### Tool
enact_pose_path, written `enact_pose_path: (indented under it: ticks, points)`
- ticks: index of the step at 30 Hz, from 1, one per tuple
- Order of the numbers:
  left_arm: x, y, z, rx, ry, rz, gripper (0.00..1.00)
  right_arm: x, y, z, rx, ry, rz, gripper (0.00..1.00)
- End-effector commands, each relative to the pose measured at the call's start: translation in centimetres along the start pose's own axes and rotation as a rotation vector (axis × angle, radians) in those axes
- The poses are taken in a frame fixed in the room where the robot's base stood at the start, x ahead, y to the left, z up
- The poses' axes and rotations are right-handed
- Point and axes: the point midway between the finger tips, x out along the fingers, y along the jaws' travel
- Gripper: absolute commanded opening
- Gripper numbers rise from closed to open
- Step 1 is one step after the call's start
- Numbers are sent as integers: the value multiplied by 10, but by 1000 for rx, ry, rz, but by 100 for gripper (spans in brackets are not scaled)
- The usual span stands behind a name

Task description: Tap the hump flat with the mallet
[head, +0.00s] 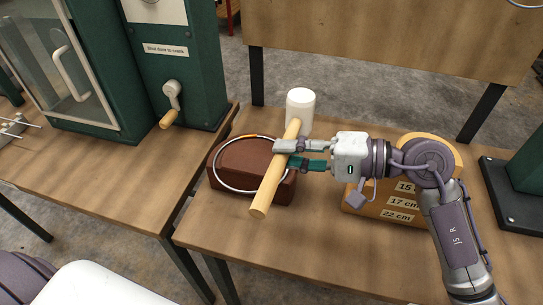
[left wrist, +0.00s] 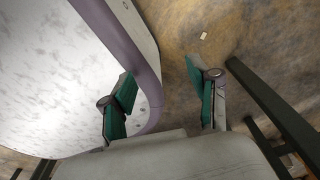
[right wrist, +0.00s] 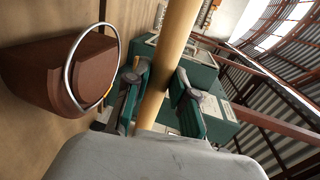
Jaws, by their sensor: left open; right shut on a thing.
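My right gripper (head: 283,153) is shut on the pale wooden handle of the mallet (head: 267,184). The mallet's white head (head: 300,108) is at the far end of the handle, above the table. A thin metal ring (head: 217,171) lies over a brown block (head: 252,164), partly behind the handle; a short orange stretch shows on its far side. The right wrist view shows the ring (right wrist: 67,67) against the block (right wrist: 30,75), beside the handle (right wrist: 172,45). I cannot make out the hump clearly. My left gripper (left wrist: 163,107) is open and empty, above the floor.
A wooden holder (head: 372,206) with size labels stands right of the block, behind my right arm. A green machine (head: 175,60) with a crank stands on the left table. A gap separates the two tables. The front of the right table (head: 300,250) is clear.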

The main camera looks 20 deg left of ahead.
Motion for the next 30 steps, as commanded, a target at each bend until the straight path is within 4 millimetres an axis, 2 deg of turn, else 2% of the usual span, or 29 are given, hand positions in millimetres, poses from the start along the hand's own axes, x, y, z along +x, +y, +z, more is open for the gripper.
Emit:
enact_pose_path:
  ticks: [8, 16, 20, 23, 24, 26, 30]
  points:
    - [12, 0, 1, 0, 0, 0, 60, -2, -4, 0, -12, 4, -3, 0]
    - [11, 0, 1, 0, 1, 0, 60, -2, -7, 0, -10, 3, -4, 0]
    - [30, 3, 2, 1, 2, 3, 60, 1, 9, 0, -11, 4, -3, 0]
    - [53, 17, 3, -2, 7, 20, 60, 5, 27, 0, -12, 4, -3, 0]
    - [52, 13, 1, -2, 4, 15, 60, 4, 24, 0, -13, 4, -4, 0]
    - [48, -5, -20, -4, 16, -7, 60, 5, 26, 0, -12, 3, -4, 0]
    - [44, -4, -56, -9, 37, -6, 60, 6, 34, 0, -11, 3, -4, 0]
